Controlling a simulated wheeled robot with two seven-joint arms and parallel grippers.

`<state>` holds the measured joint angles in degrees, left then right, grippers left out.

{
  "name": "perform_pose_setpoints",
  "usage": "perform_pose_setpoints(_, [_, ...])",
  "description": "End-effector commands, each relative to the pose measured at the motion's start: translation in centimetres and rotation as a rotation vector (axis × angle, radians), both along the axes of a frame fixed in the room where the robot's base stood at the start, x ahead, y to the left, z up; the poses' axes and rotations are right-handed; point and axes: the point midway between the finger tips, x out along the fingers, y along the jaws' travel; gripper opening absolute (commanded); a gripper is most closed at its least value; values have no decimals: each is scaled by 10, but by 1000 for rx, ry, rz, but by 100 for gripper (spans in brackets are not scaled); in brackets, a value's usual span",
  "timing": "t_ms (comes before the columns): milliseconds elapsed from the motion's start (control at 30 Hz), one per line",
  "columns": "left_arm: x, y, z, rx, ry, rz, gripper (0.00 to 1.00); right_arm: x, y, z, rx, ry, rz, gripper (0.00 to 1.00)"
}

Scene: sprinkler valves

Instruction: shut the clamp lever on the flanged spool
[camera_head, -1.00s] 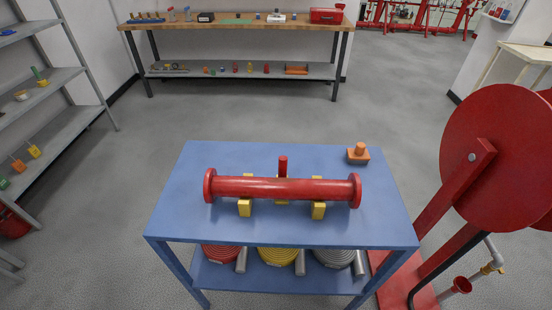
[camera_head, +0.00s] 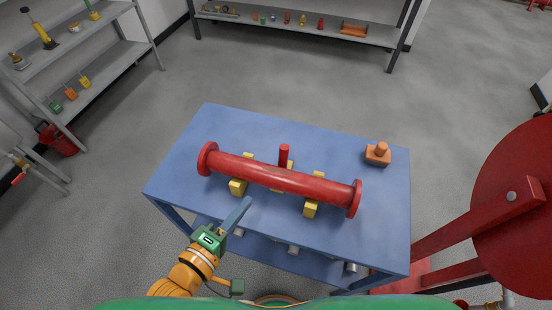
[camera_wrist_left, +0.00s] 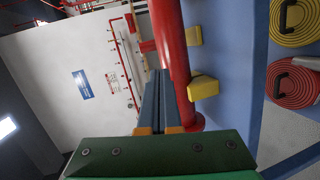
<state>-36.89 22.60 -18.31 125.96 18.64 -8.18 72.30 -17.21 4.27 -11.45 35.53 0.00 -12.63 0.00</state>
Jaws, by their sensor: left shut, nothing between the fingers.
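The red flanged spool (camera_head: 300,184) lies across two yellow supports on the blue table (camera_head: 235,122). A short red upright lever (camera_head: 284,154) stands behind the middle of the spool. My left gripper (camera_head: 246,202) is shut and empty, near the table's front edge, in front of the spool and close to the left yellow support (camera_head: 238,187). In the left wrist view, the shut fingers (camera_wrist_left: 158,74) appear alongside the red spool (camera_wrist_left: 172,45), and a red piece (camera_wrist_left: 148,46) sticks out to its left. Contact cannot be judged. My right gripper is not in view.
An orange block with a knob (camera_head: 378,154) sits at the table's back right. A large red reel-like stand (camera_head: 515,215) is close on the right. Coiled hoses, one yellow (camera_wrist_left: 296,20) and one red (camera_wrist_left: 293,86), lie below the tabletop. The table's back left is clear.

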Motion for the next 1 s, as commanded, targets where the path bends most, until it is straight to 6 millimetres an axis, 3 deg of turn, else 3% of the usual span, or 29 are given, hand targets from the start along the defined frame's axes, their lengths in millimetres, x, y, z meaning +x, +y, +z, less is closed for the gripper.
perform_pose_setpoints(167, [5,-4,13,-143,-10,25,0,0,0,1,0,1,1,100])
perform_pose_setpoints(700, [98,-57,-5,-138,-10,24,0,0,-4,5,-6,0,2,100])
perform_pose_setpoints(1000, [120,-69,-10,-136,-8,24,0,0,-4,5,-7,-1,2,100])
